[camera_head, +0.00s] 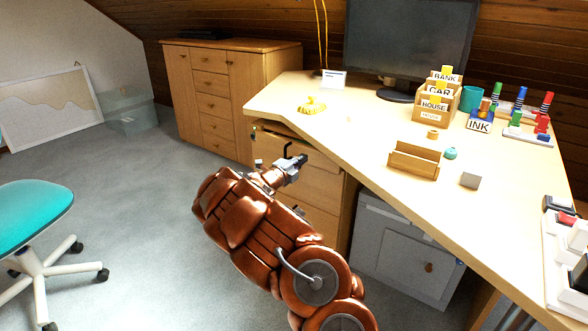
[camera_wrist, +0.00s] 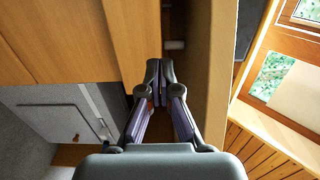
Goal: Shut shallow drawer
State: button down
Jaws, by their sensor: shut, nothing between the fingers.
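The shallow drawer (camera_head: 318,176) is the top one in the wooden drawer unit under the desk. It appears to stand out a little, with a dark gap between it and the desktop. In the wrist view its wooden front (camera_wrist: 135,40) lies beside that gap. My gripper (camera_head: 297,160) is in front of the drawer, near its upper part. In the wrist view the gripper (camera_wrist: 160,78) is shut with its fingertips together and empty, close to the drawer's top edge. I cannot tell whether it touches. My arm hides part of the unit.
The desktop (camera_head: 370,150) overhangs the drawer, and its edge (camera_wrist: 210,75) runs close beside my fingers. A grey cabinet (camera_head: 400,250) stands under the desk to the right. A turquoise chair (camera_head: 32,215) is at left. The floor between is clear.

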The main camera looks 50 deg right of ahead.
aim_at(314, 150)
jog(key=d, duration=0.1)
jog(key=d+b, duration=0.1)
jog(key=d, duration=0.2)
jog(key=shift+w+f, duration=0.25)
jog(key=shift+w+d+r+b, duration=0.1)
jog(key=shift+d+b, duration=0.1)
jog(key=shift+d, duration=0.3)
jog(key=shift+w+d+r+b, duration=0.1)
jog(key=shift+d+b, duration=0.1)
jog(key=shift+d, duration=0.25)
